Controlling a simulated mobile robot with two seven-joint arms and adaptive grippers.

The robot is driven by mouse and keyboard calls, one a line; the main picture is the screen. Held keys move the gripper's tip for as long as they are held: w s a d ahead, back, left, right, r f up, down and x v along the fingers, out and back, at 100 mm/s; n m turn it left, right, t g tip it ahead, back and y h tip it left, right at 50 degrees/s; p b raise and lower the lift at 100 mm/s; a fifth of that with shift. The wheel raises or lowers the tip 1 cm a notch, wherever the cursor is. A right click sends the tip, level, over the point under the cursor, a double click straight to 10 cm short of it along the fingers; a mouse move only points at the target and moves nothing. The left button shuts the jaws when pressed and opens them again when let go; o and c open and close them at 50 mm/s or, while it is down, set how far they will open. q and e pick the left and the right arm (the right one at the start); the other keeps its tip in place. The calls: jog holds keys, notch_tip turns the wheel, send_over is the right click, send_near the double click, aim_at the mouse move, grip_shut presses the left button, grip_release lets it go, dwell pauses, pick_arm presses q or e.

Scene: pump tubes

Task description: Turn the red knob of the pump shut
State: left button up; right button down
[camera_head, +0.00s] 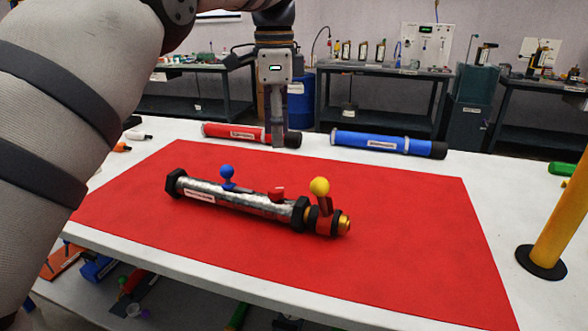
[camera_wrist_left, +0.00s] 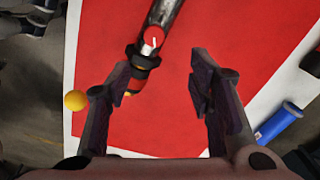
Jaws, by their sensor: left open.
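The pump (camera_head: 232,198) is a silver cylinder with black collars, lying on the red mat (camera_head: 400,215). Its red knob (camera_head: 277,193) sits on top near the right collar. A lever with a yellow ball (camera_head: 320,187) stands at its brass end, and a blue ball handle (camera_head: 227,171) stands near the left. My left gripper (camera_head: 277,138) is open and empty, pointing down above the mat's far side, apart from the pump. In the left wrist view, the knob (camera_wrist_left: 153,36) shows ahead of the open fingers (camera_wrist_left: 160,88), and the yellow ball (camera_wrist_left: 75,100) is beside the left finger.
A red tube (camera_head: 232,131) and a blue tube (camera_head: 375,141) lie on the white table behind the mat. A yellow post (camera_head: 562,220) stands at the right edge. The mat's right part is clear. Workbenches stand farther back.

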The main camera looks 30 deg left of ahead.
aim_at(276, 188)
pick_arm(q)
jog(key=f, duration=0.1)
jog(key=s+f, duration=0.1)
jog(key=f, duration=0.1)
jog(key=shift+s+f, duration=0.1)
jog(key=shift+s, duration=0.25)
jog(key=f, duration=0.8)
jog(key=shift+w+p, duration=0.25)
jog(key=shift+p, duration=0.1)
grip_shut()
